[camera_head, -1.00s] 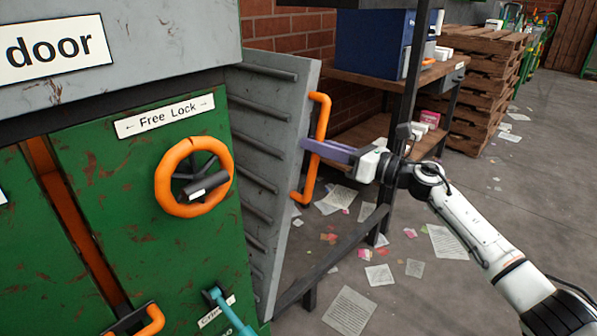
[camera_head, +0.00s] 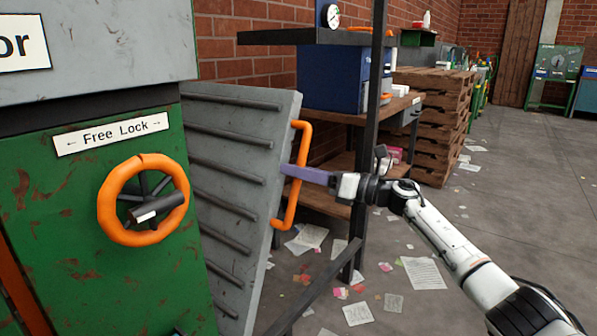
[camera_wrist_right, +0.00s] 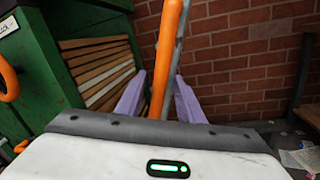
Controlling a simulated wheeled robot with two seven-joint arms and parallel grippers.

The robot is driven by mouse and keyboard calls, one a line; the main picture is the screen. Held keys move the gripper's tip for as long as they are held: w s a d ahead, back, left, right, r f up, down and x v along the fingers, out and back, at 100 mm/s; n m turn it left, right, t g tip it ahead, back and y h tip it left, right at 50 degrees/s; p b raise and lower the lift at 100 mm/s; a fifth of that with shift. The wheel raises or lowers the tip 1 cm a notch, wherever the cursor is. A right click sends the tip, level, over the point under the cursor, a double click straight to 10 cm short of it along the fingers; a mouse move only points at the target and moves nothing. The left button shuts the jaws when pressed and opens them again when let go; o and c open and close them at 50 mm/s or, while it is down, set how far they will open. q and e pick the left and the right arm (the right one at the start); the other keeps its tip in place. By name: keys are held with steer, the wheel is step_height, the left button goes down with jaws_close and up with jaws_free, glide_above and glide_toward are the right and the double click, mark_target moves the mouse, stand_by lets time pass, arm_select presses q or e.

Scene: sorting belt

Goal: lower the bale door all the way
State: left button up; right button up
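A grey panel (camera_head: 105,50) with a sign, only "or" of its text showing, is at the upper left. A grey ribbed door (camera_head: 235,160) stands swung out from the green machine. It has an orange bar handle (camera_head: 299,130). My right gripper (camera_head: 292,172) is at this handle. In the right wrist view, the lilac fingers of my right gripper (camera_wrist_right: 160,82) are apart, on either side of the orange handle (camera_wrist_right: 163,70). A small gap seems to show beside the bar, so it looks open around it. Which panel is the bale door I cannot tell. My left gripper is out of view.
The green machine front (camera_head: 85,240) carries an orange wheel (camera_head: 107,213) under a "Free Lock" sign (camera_head: 111,134). A dark metal post (camera_head: 376,70) and a wooden bench (camera_head: 350,113) stand behind the handle. Pallets (camera_head: 435,110) are farther back. Papers litter the open floor.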

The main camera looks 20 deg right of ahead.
steer(key=shift+r, duration=0.1)
